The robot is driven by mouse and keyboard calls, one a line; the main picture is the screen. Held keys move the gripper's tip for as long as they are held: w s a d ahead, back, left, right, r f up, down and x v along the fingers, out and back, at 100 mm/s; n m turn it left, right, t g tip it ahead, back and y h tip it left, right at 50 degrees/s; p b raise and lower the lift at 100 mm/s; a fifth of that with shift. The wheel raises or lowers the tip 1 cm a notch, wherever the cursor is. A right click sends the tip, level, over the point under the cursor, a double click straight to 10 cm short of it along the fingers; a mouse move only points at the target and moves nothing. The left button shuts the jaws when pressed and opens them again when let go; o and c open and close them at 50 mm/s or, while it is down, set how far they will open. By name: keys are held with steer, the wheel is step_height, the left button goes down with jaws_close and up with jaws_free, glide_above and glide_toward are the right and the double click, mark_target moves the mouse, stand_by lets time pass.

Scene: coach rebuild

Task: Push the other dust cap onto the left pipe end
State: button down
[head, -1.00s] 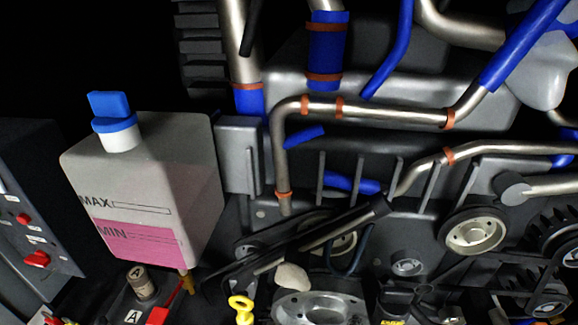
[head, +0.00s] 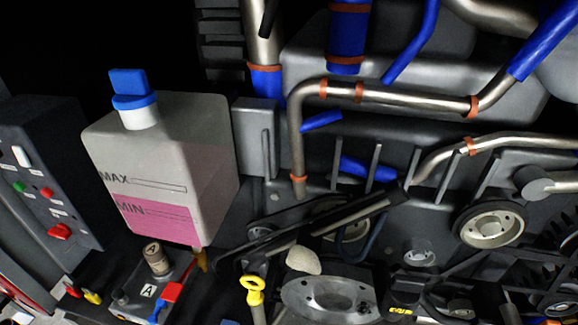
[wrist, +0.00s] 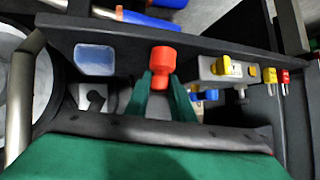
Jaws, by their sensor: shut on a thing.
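In the wrist view my gripper (wrist: 162,95) has green fingers shut on a red dust cap (wrist: 163,62). The cap is round, with a wider top, and stands above the fingertips. Its underside is hidden between the fingers. My gripper cannot be made out in the head view. I cannot tell which pipe end is the left one, or whether the held cap touches anything.
In the head view a reservoir with pink fluid (head: 160,170) stands left, beside a switch panel (head: 50,170). A block with a red lever (head: 172,292) sits below it. Metal pipes (head: 410,97) with orange bands run across. The wrist view shows a yellow-handled valve block (wrist: 215,78) right of the cap.

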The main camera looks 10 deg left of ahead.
steer(key=s+d+r+t+h, duration=0.1)
steer(key=s+d, duration=0.4)
steer(key=d, duration=0.5)
steer(key=s+d+r+t+h, duration=0.1)
steer(key=s+d, duration=0.4)
steer(key=d, duration=0.5)
steer(key=s+d+r+m+t+h, duration=0.1)
steer(key=s+d+r, duration=0.3)
steer(key=d, duration=0.6)
steer(key=shift+s+d+t, duration=0.35)
steer(key=shift+s+t, duration=0.3)
steer(key=shift+t, duration=0.05)
